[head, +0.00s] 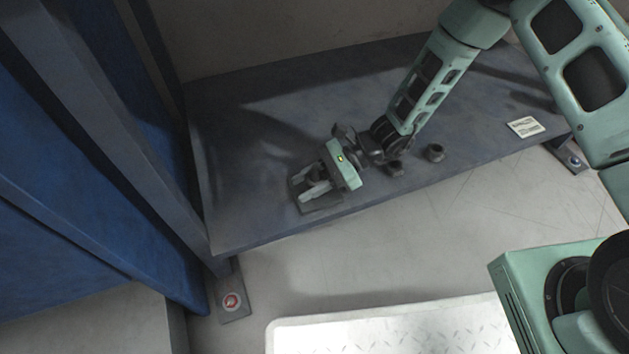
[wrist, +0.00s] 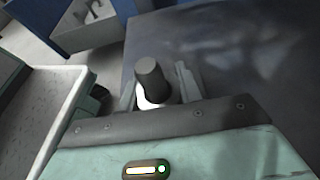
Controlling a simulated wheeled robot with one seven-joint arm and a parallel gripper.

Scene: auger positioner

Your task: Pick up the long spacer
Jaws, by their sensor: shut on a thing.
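The long spacer, a dark grey cylinder, shows in the wrist view (wrist: 150,78) standing up between the two pale fingers. My gripper (wrist: 158,88) is shut on it. In the head view, my gripper (head: 315,188) is low over the dark shelf (head: 250,215), near its front edge, left of centre. The spacer (head: 313,171) is partly hidden there by the fingers and gripper body. A dark rectangular piece (head: 322,207) shows at the fingers; I cannot tell whether the spacer touches it or the shelf.
Two short dark round pieces (head: 395,168) (head: 434,153) stand on the shelf right of my gripper. A white card (head: 524,127) lies at the shelf's right end. A blue panel and post (head: 100,150) border the left. A pale plate (head: 400,330) lies in front.

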